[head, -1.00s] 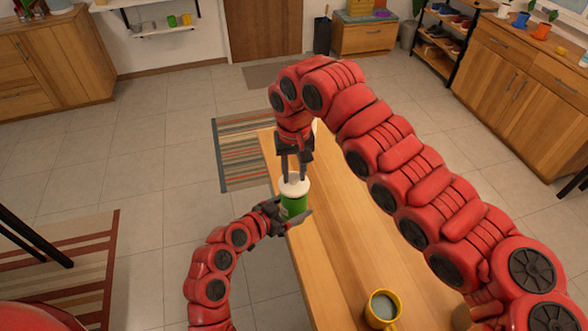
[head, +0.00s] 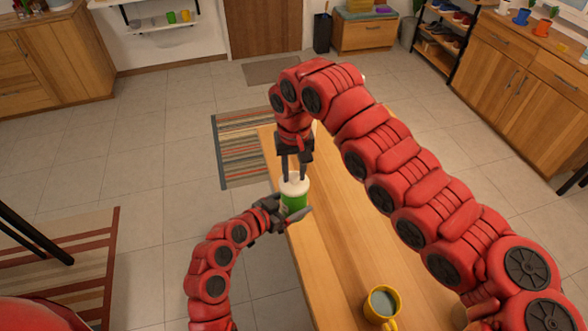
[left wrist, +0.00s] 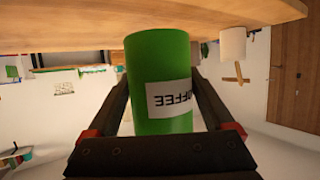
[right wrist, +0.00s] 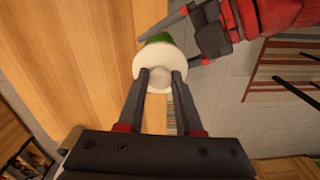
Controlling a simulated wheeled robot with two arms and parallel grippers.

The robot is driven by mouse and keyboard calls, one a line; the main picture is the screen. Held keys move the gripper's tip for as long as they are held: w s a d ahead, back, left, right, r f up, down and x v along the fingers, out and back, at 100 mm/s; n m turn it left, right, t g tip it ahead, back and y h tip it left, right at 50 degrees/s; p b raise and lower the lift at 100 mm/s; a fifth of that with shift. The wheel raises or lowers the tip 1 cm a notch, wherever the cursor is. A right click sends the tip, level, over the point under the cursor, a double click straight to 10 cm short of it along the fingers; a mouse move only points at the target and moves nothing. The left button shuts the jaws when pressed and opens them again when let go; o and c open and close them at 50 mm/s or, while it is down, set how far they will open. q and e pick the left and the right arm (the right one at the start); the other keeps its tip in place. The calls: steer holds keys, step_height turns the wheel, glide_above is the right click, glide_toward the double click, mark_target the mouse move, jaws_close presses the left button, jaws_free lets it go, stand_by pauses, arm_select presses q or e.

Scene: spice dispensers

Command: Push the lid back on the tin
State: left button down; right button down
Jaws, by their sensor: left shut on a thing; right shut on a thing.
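The green tin (head: 294,205) is held over the near-left edge of the wooden table, its white lid (head: 294,187) at its top. In the left wrist view the tin (left wrist: 160,75) appears upside down with a COFFEE label, between the fingers of my left gripper (left wrist: 165,100). My left gripper (head: 287,211) is shut around the tin's side. My right gripper (head: 294,177) points down from above, shut on the lid's knob. In the right wrist view the lid (right wrist: 174,62) covers most of the tin. I cannot tell whether a gap remains between lid and tin.
A yellow mug (head: 382,303) stands on the wooden table (head: 330,240), toward its near end. The table top around the mug is largely bare. A striped rug (head: 240,150) lies on the floor beyond the table's left edge.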

steer(key=c, duration=0.5)
jaws_free()
steer(key=shift+r, duration=3.65)
